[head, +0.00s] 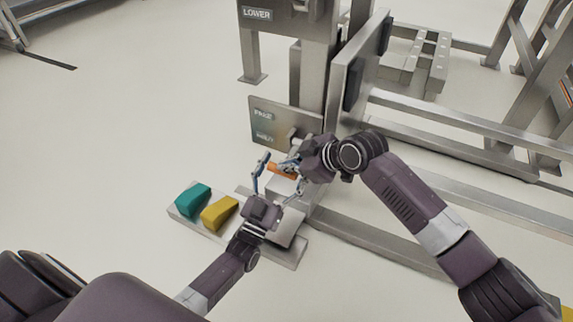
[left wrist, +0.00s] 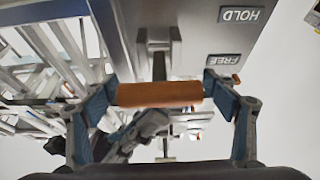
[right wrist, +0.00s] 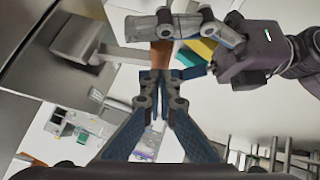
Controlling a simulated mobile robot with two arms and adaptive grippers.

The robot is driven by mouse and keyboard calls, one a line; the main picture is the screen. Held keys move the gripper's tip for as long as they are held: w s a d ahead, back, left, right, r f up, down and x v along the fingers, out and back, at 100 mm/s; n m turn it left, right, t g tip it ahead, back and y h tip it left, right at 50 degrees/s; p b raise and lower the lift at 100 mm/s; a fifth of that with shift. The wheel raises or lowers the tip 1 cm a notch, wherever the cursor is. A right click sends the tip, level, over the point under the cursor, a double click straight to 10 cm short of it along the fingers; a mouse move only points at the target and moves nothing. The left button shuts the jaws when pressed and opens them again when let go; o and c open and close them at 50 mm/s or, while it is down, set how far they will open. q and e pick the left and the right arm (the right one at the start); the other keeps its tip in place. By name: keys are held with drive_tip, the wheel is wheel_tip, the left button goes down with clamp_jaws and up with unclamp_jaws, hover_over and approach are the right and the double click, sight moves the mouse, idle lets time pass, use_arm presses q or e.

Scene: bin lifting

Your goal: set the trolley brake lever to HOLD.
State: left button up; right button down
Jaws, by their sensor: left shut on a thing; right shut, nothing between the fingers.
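The brake lever's orange handle (head: 284,171) sticks out in front of a grey plate (head: 262,112) with FREE above HOLD. My left gripper (head: 279,176) is shut on the handle; in the left wrist view the orange bar (left wrist: 160,94) spans between its fingers. My right gripper (head: 290,165) is shut and empty, close by the handle. In the right wrist view its fingertips (right wrist: 160,82) hide part of the handle (right wrist: 161,52); I cannot tell if they touch it.
A teal wedge (head: 193,200) and a yellow wedge (head: 219,212) sit on a pale base (head: 182,213) at left. A panel marked LOWER (head: 285,20) stands behind. Metal rails (head: 430,115) fill the right side.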

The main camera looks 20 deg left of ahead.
use_arm(q)
drive_tip(key=shift+s+d+f, duration=0.1)
drive_tip(key=shift+d+f, duration=0.1)
drive_tip(key=shift+f, duration=0.25)
use_arm(e)
drive_tip(key=shift+d+f, duration=0.15)
drive_tip(key=shift+f, duration=0.7)
use_arm(q)
drive_tip(key=o, duration=1.6)
drive_tip(key=shift+a, duration=0.1)
drive_tip(key=shift+o, duration=0.4)
drive_tip(key=shift+r, duration=0.15)
drive_tip(key=shift+a+r, duration=0.1)
use_arm(e)
drive_tip(key=shift+r, duration=0.15)
